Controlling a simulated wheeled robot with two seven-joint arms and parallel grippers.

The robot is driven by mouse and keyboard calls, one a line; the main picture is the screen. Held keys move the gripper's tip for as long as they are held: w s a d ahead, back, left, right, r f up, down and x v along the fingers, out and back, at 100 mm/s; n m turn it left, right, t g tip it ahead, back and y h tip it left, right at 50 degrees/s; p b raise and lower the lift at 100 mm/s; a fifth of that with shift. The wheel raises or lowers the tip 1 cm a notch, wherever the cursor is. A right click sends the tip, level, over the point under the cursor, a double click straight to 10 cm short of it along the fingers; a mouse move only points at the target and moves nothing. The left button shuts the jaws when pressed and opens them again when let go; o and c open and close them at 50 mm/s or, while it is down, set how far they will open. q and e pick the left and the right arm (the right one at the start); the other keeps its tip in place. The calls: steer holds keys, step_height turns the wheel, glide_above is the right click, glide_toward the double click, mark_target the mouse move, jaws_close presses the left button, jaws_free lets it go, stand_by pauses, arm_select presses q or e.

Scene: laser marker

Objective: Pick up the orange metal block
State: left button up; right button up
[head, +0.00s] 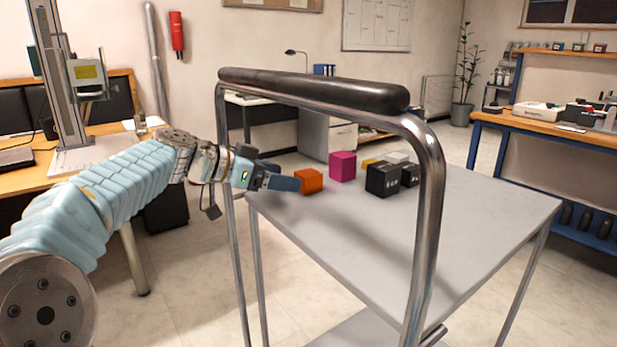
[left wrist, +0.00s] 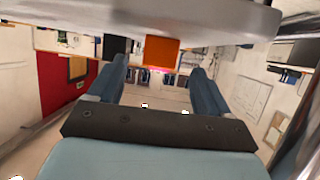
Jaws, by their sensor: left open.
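The orange metal block (head: 309,181) sits on the grey cart top (head: 450,215), close to its left edge. My left gripper (head: 284,178) is just left of the block, with its fingers pointing at it. In the left wrist view, which appears upside down, the orange block (left wrist: 162,53) shows ahead of the gap between the two open fingers (left wrist: 159,68). Nothing is between the fingers. I cannot tell the exact distance from fingertips to block. My right gripper is not in view.
A magenta block (head: 342,166) stands behind and right of the orange one. Farther right are black blocks (head: 382,180), with a yellow block (head: 369,162) behind. The cart's handle (head: 315,90) arches in front. The cart's right side is clear.

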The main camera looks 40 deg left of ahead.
mark_target(301, 174)
arm_select(q)
steer(key=w, duration=0.1)
steer(key=w+d, duration=0.1)
steer(key=shift+w, duration=0.35)
steer(key=p+x, duration=0.1)
steer(key=x, duration=0.3)
steer(key=shift+w+d+f, duration=0.15)
steer(key=shift+w, duration=0.2)
steer(key=c, duration=1.2)
